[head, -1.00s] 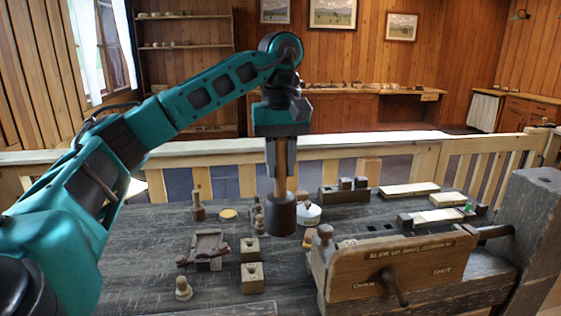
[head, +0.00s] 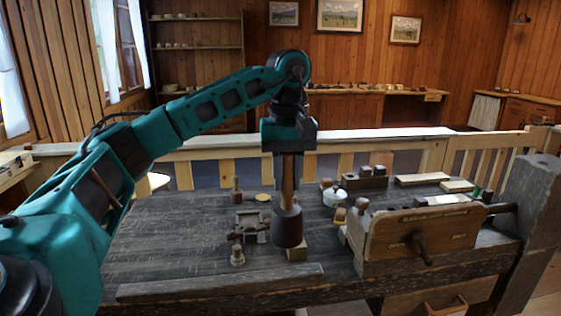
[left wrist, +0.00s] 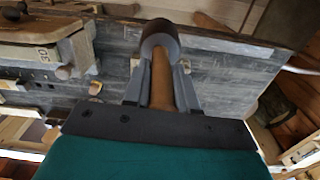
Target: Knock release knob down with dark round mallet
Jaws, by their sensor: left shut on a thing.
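My left gripper (head: 288,160) is shut on the wooden handle of the dark round mallet (head: 287,228), which hangs head down over the bench. The mallet's head hides part of a small wooden block (head: 298,252) behind it. In the left wrist view the fingers (left wrist: 161,95) grip the handle, with the dark head (left wrist: 160,38) beyond. A round wooden knob (head: 361,204) stands at the left end of the wooden vise (head: 415,236), right of the mallet and apart from it. I cannot tell for sure that this is the release knob. My right gripper is not in view.
The grey bench (head: 170,235) has free room at the left. A small peg (head: 238,256) and a dark wooden fixture (head: 250,226) stand left of the mallet. A white round pot (head: 334,196) and a block rack (head: 365,178) are behind. A lever (head: 421,248) sticks out from the vise.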

